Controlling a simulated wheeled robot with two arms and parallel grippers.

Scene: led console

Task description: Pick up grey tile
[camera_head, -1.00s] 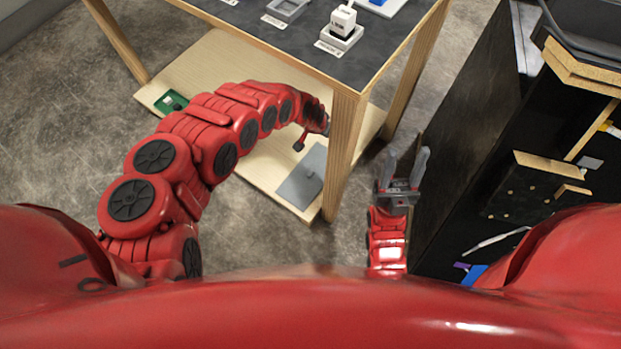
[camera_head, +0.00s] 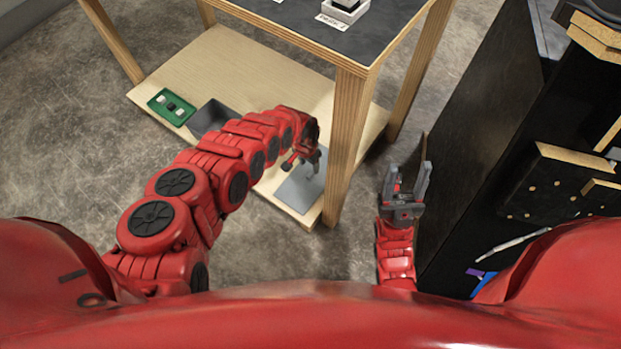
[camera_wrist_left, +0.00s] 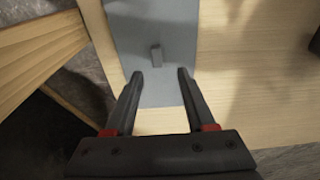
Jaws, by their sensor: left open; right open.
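The grey tile (camera_head: 297,191) lies flat on the lower wooden shelf, close to the table's front leg. In the left wrist view, the tile (camera_wrist_left: 178,30) has a small upright grey handle (camera_wrist_left: 156,56) standing on it. My left gripper (camera_wrist_left: 160,77) is open above the tile, with the handle just beyond and between the lines of its fingertips; nothing is in its jaws. In the head view my left gripper (camera_head: 312,160) hangs over the tile and hides part of it. My right gripper (camera_head: 408,172) is open and empty, right of the table leg.
The table leg (camera_head: 345,145) stands close to the right of my left gripper. A green tray (camera_head: 171,106) with small pieces and a dark grey bin (camera_head: 211,116) sit on the shelf's left. A black cabinet (camera_head: 480,150) stands beside my right arm.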

